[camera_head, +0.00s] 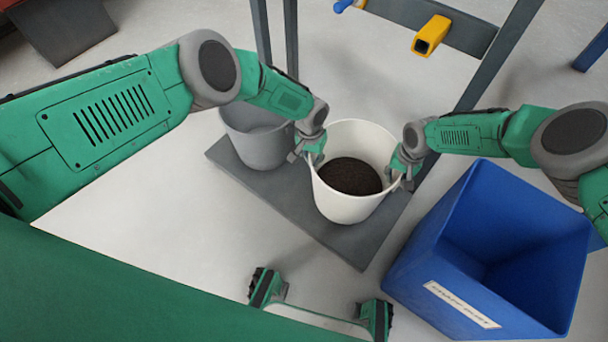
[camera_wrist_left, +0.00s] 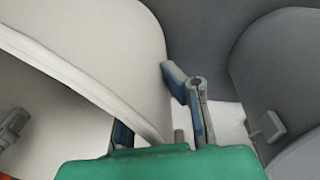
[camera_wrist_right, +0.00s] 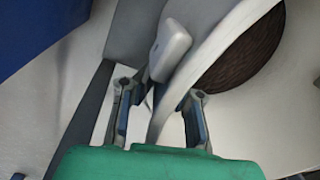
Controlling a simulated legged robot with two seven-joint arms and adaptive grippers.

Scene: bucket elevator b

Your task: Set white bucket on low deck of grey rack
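The white bucket (camera_head: 345,208), upright with dark grainy material inside, is over the right part of the rack's low grey deck (camera_head: 300,210). It appears to rest there; its base contact is not clear. My left gripper (camera_head: 308,150) is at the bucket's left rim. In the left wrist view its fingers (camera_wrist_left: 160,115) are apart, with the white wall (camera_wrist_left: 105,45) between them. My right gripper (camera_head: 404,168) is at the right rim. In the right wrist view its fingers (camera_wrist_right: 160,110) are spread on either side of the rim (camera_wrist_right: 215,45), with gaps visible.
A grey bucket (camera_head: 258,140) stands on the deck left of the white one. A blue bin (camera_head: 420,265) stands close at the right. Grey rack posts (camera_head: 480,80) rise behind, with a yellow part (camera_head: 431,36) on the crossbar. Pale floor is clear at front left.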

